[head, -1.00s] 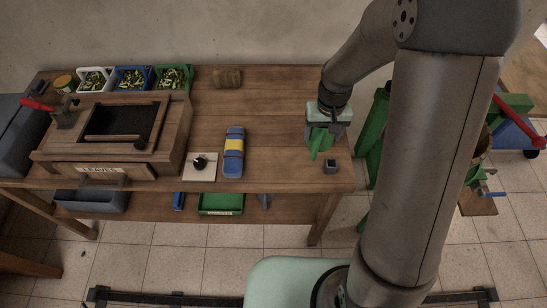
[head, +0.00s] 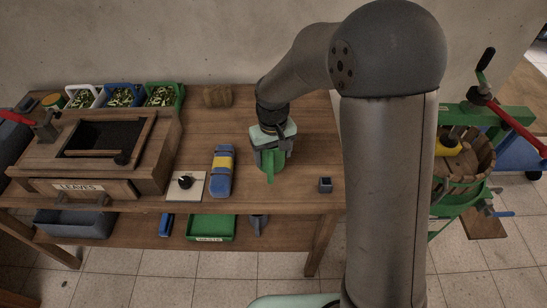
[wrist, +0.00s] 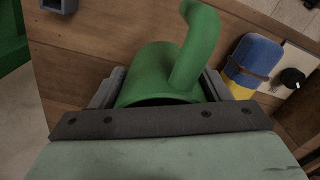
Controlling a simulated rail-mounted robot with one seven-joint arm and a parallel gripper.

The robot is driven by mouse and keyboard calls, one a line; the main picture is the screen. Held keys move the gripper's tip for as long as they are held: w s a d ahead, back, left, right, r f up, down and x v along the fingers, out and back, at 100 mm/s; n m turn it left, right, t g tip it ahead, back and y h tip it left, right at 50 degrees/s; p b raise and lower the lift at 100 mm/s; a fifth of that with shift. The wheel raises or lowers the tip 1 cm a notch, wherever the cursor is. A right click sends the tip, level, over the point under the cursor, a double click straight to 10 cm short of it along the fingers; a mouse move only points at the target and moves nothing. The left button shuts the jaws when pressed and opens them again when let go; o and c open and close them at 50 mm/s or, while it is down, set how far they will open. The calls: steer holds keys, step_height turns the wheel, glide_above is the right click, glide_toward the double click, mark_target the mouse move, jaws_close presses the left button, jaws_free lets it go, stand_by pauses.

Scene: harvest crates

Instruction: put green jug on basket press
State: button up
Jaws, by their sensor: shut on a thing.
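The green jug (head: 270,166) is on or just above the right part of the wooden bench; I cannot tell if it touches the wood. My gripper (head: 271,152) is over it from above, shut on it. In the wrist view the green jug (wrist: 170,72) sits between the two fingers of my gripper (wrist: 160,92), its curved handle toward the top. The basket press (head: 466,168) stands on the floor right of the bench, with a wooden slatted basket, green frame and red-handled screw arm. My arm hides part of its left side.
A blue and yellow roll (head: 222,171) lies left of the jug, beside a white board with a black knob (head: 185,181). A small grey cup (head: 325,185) stands near the bench's front right edge.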

steer(key=w+f, duration=0.2)
steer(key=f, duration=0.1)
steer(key=shift+w+d, duration=0.1)
steer(key=shift+w, duration=0.2)
steer(key=shift+w+f+p, duration=0.1)
steer(key=shift+f+p, duration=0.3)
steer(key=shift+f, duration=1.25)
steer(key=shift+f, duration=0.15)
steer(key=o, duration=1)
